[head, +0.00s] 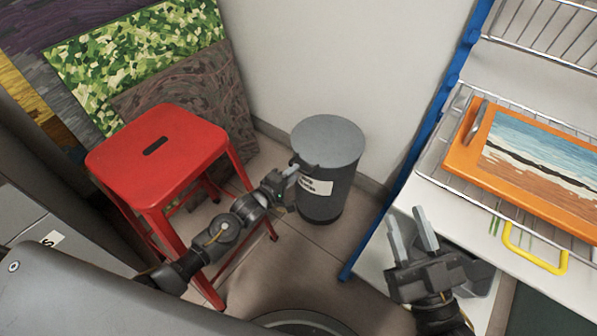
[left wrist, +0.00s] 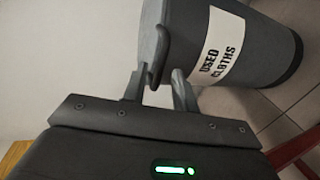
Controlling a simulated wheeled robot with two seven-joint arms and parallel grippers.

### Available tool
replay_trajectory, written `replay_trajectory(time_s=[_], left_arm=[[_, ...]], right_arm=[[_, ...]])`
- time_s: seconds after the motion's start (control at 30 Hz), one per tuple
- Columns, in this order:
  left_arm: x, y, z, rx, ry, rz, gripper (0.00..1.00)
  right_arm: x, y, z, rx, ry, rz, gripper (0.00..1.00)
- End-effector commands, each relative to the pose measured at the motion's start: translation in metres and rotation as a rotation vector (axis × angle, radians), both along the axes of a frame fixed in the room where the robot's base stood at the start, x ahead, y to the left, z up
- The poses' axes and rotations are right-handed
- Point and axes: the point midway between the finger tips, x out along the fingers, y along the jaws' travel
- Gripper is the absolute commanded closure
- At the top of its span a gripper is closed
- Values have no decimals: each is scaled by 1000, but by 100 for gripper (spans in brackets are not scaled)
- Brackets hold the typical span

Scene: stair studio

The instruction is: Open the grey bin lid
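The dark grey bin (head: 322,203) stands on the floor by the wall, with a white "USED CLOTHS" label on its side. Its round grey lid (head: 328,140) lies flat and shut on top. My left gripper (head: 294,172) is at the lid's near left edge. In the left wrist view the lid (left wrist: 150,32) has a dark protruding lip (left wrist: 160,52), whose end sits between the two spaced fingertips of my left gripper (left wrist: 158,82). I cannot tell whether they touch it. My right gripper (head: 412,228) is open and empty, well to the right of the bin.
A red metal stool (head: 158,150) stands close left of the bin, beside my left arm. Painted panels (head: 140,55) lean on the wall behind it. At right is a blue-framed wire rack (head: 440,165) with an orange-framed painting (head: 467,150). A white surface (head: 378,262) lies below my right gripper.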

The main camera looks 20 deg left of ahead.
Motion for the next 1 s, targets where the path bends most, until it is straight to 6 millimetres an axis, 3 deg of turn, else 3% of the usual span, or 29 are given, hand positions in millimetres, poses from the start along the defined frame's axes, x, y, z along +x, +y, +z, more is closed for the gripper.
replay_trajectory(time_s=[0.27,0.63,0.83,1.0], left_arm=[[32,-13,-8,2,-1,0,72],[36,-14,-8,1,1,0,72],[36,-14,-8,1,0,1,98],[36,-14,-9,1,0,1,100]], right_arm=[[-1,-13,16,89,-152,-30,64],[-2,-16,20,104,-178,-37,64],[-2,-16,20,103,-177,-37,64],[-2,-16,20,103,-177,-36,64]])
